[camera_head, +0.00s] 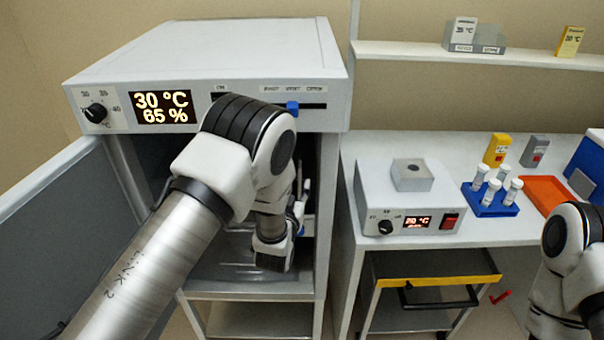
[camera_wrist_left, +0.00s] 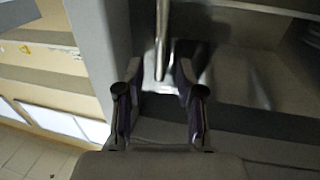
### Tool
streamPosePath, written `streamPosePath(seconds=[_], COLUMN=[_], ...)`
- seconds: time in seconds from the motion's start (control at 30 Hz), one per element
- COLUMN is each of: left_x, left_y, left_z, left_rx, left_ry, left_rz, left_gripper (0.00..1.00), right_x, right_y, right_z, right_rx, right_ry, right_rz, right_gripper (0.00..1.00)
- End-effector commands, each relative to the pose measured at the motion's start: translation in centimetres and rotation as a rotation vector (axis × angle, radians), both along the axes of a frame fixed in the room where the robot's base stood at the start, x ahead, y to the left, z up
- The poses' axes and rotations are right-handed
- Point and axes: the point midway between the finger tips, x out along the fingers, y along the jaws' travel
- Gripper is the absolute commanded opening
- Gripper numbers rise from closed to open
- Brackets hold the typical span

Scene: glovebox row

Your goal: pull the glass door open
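The cabinet (camera_head: 215,60) stands at the left with its opaque outer door (camera_head: 55,235) swung open to the left. My left arm reaches into the cabinet's opening and hides much of it. The glass door is hard to make out across the opening. In the left wrist view a slim metal bar (camera_wrist_left: 162,40), which looks like its handle, comes down between the fingers of my left gripper (camera_wrist_left: 159,72). The fingers are open, one on each side of the bar, with gaps showing. The fingertips are hidden in the head view. Only my right arm shows at the right edge, without its gripper.
A bench (camera_head: 400,150) right of the cabinet holds a grey heater unit (camera_head: 375,205), a blue tube rack (camera_head: 488,205) and an orange tray (camera_head: 545,190). A shelf (camera_head: 400,50) runs along the back wall.

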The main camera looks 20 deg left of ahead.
Motion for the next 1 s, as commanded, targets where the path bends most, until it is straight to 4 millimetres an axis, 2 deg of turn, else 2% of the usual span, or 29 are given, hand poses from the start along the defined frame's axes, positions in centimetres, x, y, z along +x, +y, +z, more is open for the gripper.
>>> streamPosePath(seconds=[0.1, 0.2, 0.43, 0.47, 0.53, 0.57, 1.0], left_x=[2.0, 2.8, 3.0, 3.0, 3.0, 3.0, 2.6], left_y=[0.2, 0.3, 0.3, 0.3, 0.3, 0.3, 0.2], left_z=[0.2, 0.1, 0.0, 0.0, 0.0, 0.0, -0.2], left_rx=[-0.001, 0.000, 0.000, 0.000, 0.000, 0.000, 0.001], left_ry=[-0.001, 0.000, 0.001, 0.001, 0.002, 0.002, 0.003], left_rz=[0.000, 0.000, -0.001, -0.001, -0.001, -0.001, -0.027], left_gripper=[0.37, 0.37, 0.37, 0.30, 0.05, 0.00, 0.00], right_x=[0.0, 0.0, 0.0, 0.0, 0.0, 0.0, 0.0], right_y=[0.0, 0.0, 0.0, 0.0, 0.0, 0.0, 0.0], right_z=[1.0, 1.1, 1.0, 1.0, 1.0, 1.0, 0.7], right_rx=[0.000, 0.000, 0.000, 0.000, 0.000, 0.000, 0.000], right_ry=[0.000, 0.000, 0.000, 0.000, 0.000, 0.000, 0.000], right_rz=[0.000, 0.000, -0.001, -0.001, -0.001, -0.001, -0.001], right_gripper=[0.00, 0.00, 0.00, 0.00, 0.00, 0.00, 0.00])
